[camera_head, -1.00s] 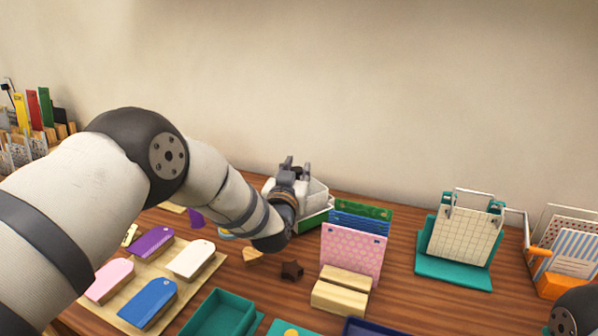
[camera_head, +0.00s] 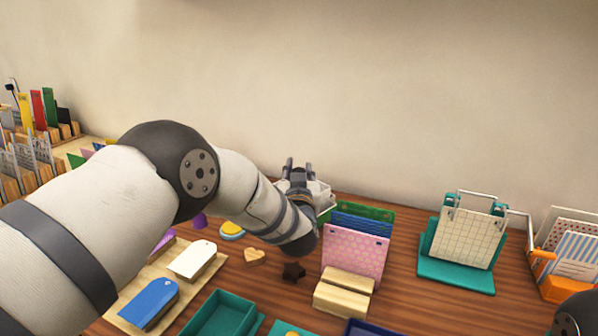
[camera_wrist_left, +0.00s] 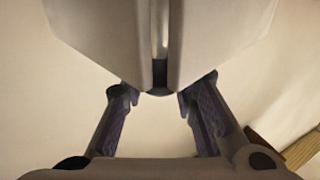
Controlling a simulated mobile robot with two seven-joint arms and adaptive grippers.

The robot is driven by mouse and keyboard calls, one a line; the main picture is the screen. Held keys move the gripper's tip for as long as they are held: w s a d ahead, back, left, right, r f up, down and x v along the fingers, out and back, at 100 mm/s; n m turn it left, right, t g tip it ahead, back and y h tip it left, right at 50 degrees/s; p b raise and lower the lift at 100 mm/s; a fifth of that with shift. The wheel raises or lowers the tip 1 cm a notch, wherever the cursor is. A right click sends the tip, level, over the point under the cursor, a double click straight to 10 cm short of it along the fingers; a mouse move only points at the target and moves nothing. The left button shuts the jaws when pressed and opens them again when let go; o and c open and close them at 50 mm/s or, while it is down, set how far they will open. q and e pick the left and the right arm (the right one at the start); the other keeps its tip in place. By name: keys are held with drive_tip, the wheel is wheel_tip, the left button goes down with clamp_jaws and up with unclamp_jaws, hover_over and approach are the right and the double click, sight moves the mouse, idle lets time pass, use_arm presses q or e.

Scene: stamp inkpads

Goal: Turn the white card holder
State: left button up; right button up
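The white card holder (camera_head: 323,191) stands near the back of the table, partly hidden behind my left gripper (camera_head: 298,168). In the left wrist view two large pale panels of the holder (camera_wrist_left: 100,35) fill the top, with a dark slot between them. The fingers of my left gripper (camera_wrist_left: 157,95) lean inward, their tips at either side of the holder's narrow lower end. They look closed on it, though the contact is partly hidden. My right gripper is not in view.
A pink card (camera_head: 354,252) stands in a wooden block (camera_head: 342,292), with blue and green cards behind. A teal stand (camera_head: 456,268) is at the right. A wooden board (camera_head: 132,311) with coloured tags lies at front left. Bare table shows right of the pink card.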

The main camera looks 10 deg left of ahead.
use_arm(q)
drive_tip(key=shift+o, duration=1.3)
drive_tip(key=s+d, duration=0.2)
drive_tip(key=s, duration=0.9)
drive_tip(key=shift+s+d, duration=0.25)
drive_tip(key=shift+s, duration=0.15)
